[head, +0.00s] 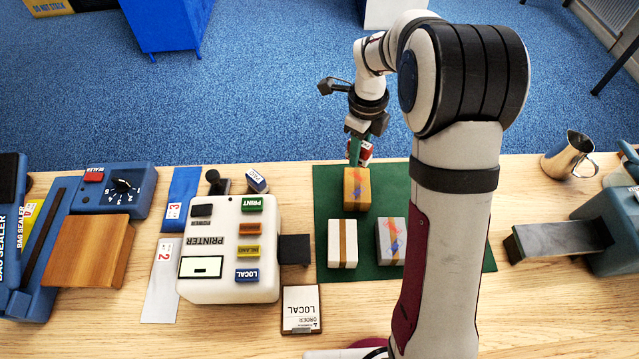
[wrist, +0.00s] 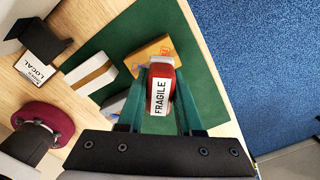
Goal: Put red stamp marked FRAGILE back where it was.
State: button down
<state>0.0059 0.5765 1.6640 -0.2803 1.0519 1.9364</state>
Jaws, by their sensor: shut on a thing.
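My gripper (head: 358,150) is shut on the red stamp marked FRAGILE (head: 366,151). The stamp shows between the green fingers in the wrist view (wrist: 161,86), its white FRAGILE label facing the camera. In the head view my gripper holds it at the far edge of the green mat (head: 330,190), just behind the brown carton (head: 356,189). In the wrist view the stamp's far end overlaps the brown carton (wrist: 141,56). I cannot tell whether the stamp touches anything below it.
A white carton (head: 342,243) and a grey carton (head: 390,241) with red and blue marks sit on the mat. The printer (head: 228,248), a blue-and-white stamp (head: 257,181) and a black-handled stamp (head: 215,182) stand left. A metal jug (head: 569,155) stands right.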

jog(key=s+a+f+n, duration=0.15)
jog(key=a+n, duration=0.25)
jog(key=n, duration=0.4)
send_over(295, 188)
notch_tip(295, 188, down, 6)
jog(key=shift+r, duration=0.1)
notch_tip(295, 188, down, 4)
jog(key=shift+a+f, duration=0.1)
jog(key=shift+f, duration=0.1)
jog(key=c, duration=0.6)
grip_release()
